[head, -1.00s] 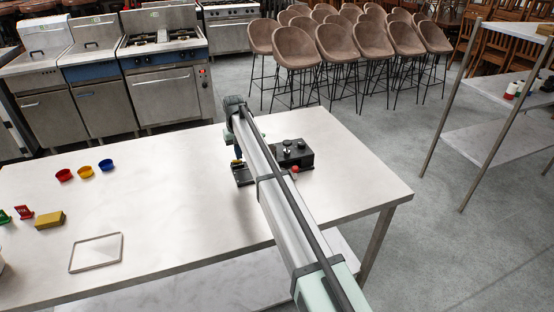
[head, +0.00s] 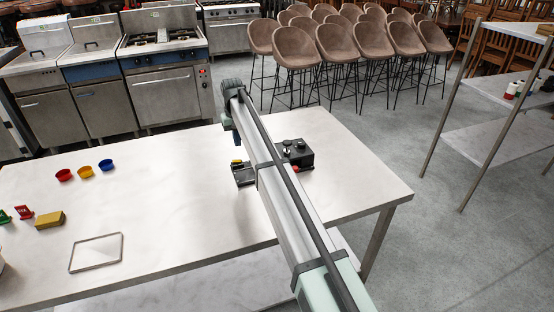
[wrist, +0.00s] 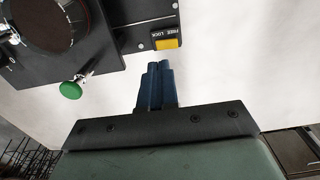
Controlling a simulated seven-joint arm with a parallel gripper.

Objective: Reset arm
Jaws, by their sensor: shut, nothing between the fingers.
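My gripper (wrist: 160,67) shows in the wrist view with its blue fingers shut together and nothing between them. It is above the white table, just short of a black device (wrist: 120,45) that has a yellow switch (wrist: 166,43) labelled FREE and LOCK. A green knob (wrist: 71,90) and a large round dark part (wrist: 45,22) are at the left of that view. In the head view my arm crosses the right half of the table. The black device (head: 299,153) is partly hidden behind it, and my fingers are mostly hidden there.
The white table (head: 180,190) has red, yellow and blue cups (head: 85,172) at its left. A yellow block (head: 50,220), small red and green pieces and a clear square tray (head: 96,253) are also there. The table's middle is clear. Bar stools (head: 350,50) stand behind.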

